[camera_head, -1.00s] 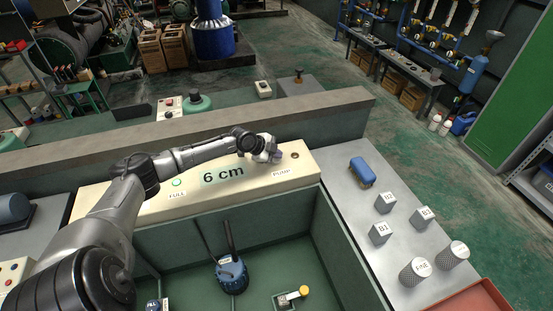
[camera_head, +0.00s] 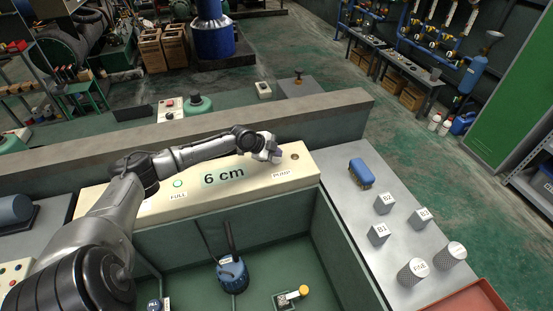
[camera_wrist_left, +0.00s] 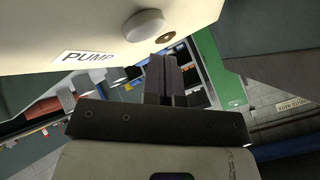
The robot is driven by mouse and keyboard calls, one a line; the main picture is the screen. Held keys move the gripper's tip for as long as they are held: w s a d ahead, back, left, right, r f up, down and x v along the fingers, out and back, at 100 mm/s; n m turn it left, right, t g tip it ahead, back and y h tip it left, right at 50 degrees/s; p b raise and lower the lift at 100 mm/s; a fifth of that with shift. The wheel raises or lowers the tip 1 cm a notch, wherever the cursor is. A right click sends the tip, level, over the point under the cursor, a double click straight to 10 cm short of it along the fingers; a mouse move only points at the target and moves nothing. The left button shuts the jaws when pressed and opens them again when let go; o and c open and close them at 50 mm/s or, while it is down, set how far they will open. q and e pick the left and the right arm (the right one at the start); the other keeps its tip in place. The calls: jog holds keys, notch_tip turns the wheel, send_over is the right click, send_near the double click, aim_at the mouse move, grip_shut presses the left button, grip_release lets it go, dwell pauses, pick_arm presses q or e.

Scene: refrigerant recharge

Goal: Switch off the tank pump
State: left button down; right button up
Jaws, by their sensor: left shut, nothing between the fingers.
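The cream control panel (camera_head: 130,208) along the tank's back wall reads "6 cm". Its PUMP label (camera_head: 282,175) is near the right end, with a small brown round part (camera_head: 295,157) behind it. My left gripper (camera_head: 277,155) is just above the panel by this label. In the left wrist view its fingers (camera_wrist_left: 166,76) are shut and empty, near a white round button (camera_wrist_left: 143,25) beside the PUMP label (camera_wrist_left: 88,57). I cannot tell whether they touch it. The head view hides this button behind the gripper. A blue pump (camera_head: 232,274) stands in the tank. My right gripper is out of view.
A green ring light (camera_head: 178,183) sits above the FULL label (camera_head: 178,196). A grey side table (camera_head: 345,215) on the right holds a blue brush (camera_head: 361,172), several labelled blocks and two knurled cylinders. A yellow-capped part (camera_head: 303,291) lies in the tank. A grey ledge (camera_head: 330,117) runs behind the panel.

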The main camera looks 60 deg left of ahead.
aim_at(276, 161)
pick_arm(q)
jog(key=shift+r+p, duration=1.8)
jog(key=shift+r, duration=0.85)
